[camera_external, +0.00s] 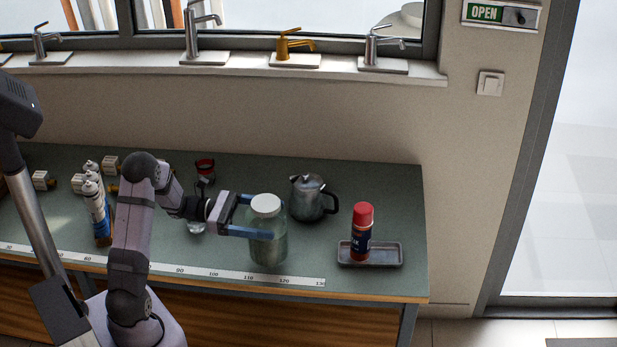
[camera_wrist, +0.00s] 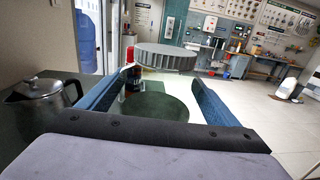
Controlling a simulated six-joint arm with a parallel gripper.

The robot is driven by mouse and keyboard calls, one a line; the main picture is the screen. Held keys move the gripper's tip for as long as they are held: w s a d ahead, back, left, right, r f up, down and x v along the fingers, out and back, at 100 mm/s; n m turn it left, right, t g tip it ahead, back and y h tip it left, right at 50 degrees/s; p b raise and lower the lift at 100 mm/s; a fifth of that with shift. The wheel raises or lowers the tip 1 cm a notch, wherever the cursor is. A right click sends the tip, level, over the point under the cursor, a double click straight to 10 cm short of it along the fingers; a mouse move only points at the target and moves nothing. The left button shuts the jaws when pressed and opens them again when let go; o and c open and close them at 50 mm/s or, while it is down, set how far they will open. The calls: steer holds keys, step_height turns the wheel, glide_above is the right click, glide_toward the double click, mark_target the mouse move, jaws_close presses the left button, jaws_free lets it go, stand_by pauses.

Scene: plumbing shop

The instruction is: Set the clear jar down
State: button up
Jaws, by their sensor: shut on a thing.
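The clear jar (camera_external: 267,248) with a white lid is upright between the blue fingers of my gripper (camera_external: 260,217), over the front part of the green bench top (camera_external: 340,202). My gripper is shut on the jar's upper body from the left. I cannot tell whether the jar's base touches the bench. In the wrist view, the ribbed lid (camera_wrist: 166,57) and see-through body of the jar sit between the fingers of my gripper (camera_wrist: 158,88).
A metal kettle (camera_external: 308,201) stands behind and right of the jar. A red-capped can (camera_external: 362,235) stands on a grey tray (camera_external: 384,257) to the right. White tubes (camera_external: 96,208) and small fittings are at left. A ruler strip (camera_external: 215,273) runs along the front edge.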

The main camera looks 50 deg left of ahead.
mark_target(287, 232)
steer(key=shift+f+p, duration=0.3)
steer(key=shift+f, duration=1.75)
steer(key=o, duration=1.8)
steer(key=shift+f, duration=0.1)
steer(key=shift+c, duration=0.2)
steer(key=b+v, duration=0.3)
steer(key=v, duration=0.9)
steer(key=shift+b, duration=0.4)
steer(key=shift+d, duration=0.1)
